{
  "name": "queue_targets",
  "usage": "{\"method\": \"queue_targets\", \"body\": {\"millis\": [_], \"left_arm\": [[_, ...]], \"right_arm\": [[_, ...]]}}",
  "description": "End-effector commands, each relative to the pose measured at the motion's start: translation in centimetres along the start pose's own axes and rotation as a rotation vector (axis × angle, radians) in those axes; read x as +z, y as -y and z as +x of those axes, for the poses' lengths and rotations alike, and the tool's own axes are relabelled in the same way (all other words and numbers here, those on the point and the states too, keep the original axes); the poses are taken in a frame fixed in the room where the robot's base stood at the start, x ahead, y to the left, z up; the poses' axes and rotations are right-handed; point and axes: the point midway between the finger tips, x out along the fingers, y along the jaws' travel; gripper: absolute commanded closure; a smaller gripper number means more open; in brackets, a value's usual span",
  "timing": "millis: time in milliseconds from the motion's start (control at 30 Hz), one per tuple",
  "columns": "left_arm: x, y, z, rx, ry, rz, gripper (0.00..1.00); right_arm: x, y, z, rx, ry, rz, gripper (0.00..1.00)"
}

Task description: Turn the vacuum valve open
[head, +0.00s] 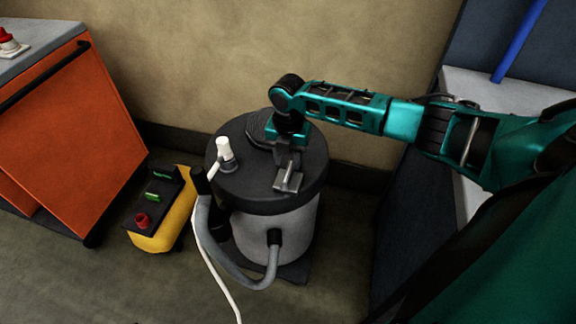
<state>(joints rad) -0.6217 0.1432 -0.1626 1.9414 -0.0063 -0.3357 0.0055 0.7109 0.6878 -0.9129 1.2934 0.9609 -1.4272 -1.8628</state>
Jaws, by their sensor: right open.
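A vacuum drum (305,228) with a grey body and a dark round lid stands on the floor by the wall. A small fitting with a white cap (223,147) sits on the left part of the lid, and a short white arm slants down-left from it. It looks like the valve; I cannot tell its setting. My right gripper (288,183) points down over the right middle of the lid, open and empty, to the right of the fitting and apart from it. I cannot tell whether its fingertips touch the lid. My left gripper is out of view.
A grey hose (222,262) and a white cord (217,273) run at the drum's front left. A yellow box (152,240) with a red button stands left of it. An orange cabinet (65,130) is at the far left. A blue-and-white structure (490,95) stands at the right.

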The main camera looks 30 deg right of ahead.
Motion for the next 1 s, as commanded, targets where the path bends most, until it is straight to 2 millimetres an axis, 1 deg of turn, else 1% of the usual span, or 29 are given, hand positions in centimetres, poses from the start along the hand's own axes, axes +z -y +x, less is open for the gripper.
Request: {"method": "queue_targets", "body": {"millis": [33,200,300,400,533,1000], "left_arm": [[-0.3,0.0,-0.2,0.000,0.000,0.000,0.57],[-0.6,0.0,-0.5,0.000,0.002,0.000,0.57],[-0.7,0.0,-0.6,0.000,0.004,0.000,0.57],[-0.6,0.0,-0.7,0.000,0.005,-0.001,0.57],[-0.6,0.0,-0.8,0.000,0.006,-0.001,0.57],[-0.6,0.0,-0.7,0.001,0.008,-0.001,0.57]], "right_arm": [[0.1,0.0,-1.5,0.003,0.003,-0.001,0.58],[0.1,0.0,-4.9,0.001,0.002,0.000,0.58],[0.0,0.0,-6.2,0.001,0.001,0.000,0.58],[0.0,0.0,-7.1,0.001,0.002,0.000,0.58],[0.0,0.0,-7.5,-0.001,0.000,0.000,0.58],[0.0,0.0,-7.4,0.000,0.000,0.000,0.58]]}}
